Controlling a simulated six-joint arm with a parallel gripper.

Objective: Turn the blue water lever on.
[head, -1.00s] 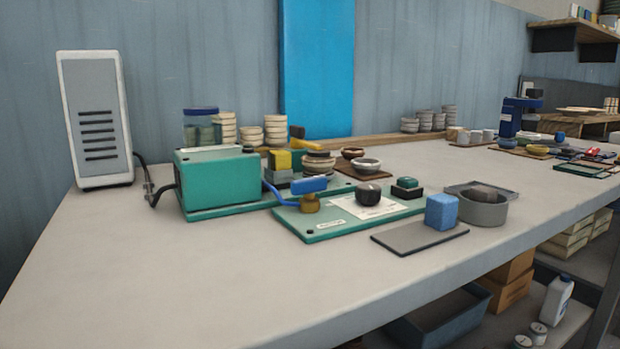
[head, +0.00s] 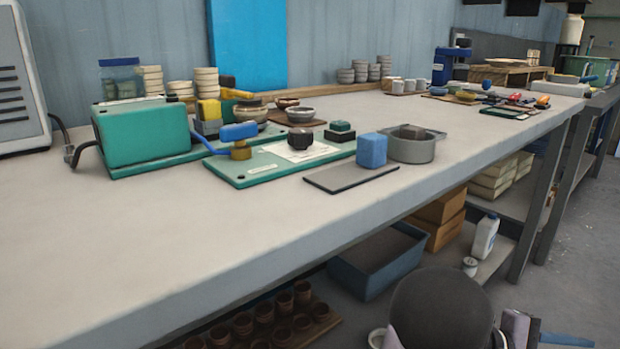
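The blue water lever (head: 238,131) sits on a brass valve body (head: 240,151) near the left end of a green base plate (head: 240,180). Its handle looks roughly level, pointing left to right. A blue tube runs from the valve toward the teal box (head: 145,135) on the left. Nothing touches the lever. My gripper's fingers do not show. A dark rounded part, which looks like my arm, shows at the bottom right below the bench edge, well apart from the lever.
A dark knob (head: 300,138) and a green button block (head: 341,130) share the base plate. A blue sponge (head: 371,150) stands on a dark mat (head: 325,180), beside a grey round basin (head: 412,150). The bench front (head: 180,230) is clear. A blue-grey bin (head: 350,280) lies below.

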